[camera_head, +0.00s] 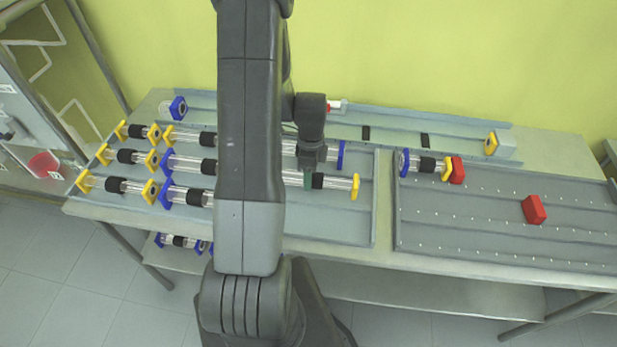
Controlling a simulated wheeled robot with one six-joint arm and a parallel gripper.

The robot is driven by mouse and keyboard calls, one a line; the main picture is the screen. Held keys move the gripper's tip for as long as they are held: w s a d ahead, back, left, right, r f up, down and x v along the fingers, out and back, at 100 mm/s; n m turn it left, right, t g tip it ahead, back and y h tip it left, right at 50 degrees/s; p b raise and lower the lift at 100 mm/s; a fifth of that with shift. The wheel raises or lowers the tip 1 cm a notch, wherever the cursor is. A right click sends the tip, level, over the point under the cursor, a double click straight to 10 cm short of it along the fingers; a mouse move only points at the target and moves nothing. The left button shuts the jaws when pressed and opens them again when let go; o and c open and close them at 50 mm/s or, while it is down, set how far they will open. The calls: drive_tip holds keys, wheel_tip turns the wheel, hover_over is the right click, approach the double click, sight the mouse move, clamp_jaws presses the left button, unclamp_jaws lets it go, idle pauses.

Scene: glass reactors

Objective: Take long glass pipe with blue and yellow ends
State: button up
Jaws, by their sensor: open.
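Several short pipes with yellow ends (122,156) lie at the left. On the right tray (480,230) are a short blue-and-yellow pipe (427,165) and red blocks (534,209). A back rail holds a yellow-ended part (492,143). The right tray's front is clear.

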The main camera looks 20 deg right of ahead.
drive_tip(key=shift+s+a+f, duration=0.1)
drive_tip(key=shift+s+f, duration=0.05)
drive_tip(key=shift+f, duration=0.85)
drive_tip(key=shift+c, duration=0.5)
drive_tip(key=c, duration=0.7)
drive_tip(key=shift+r, duration=0.15)
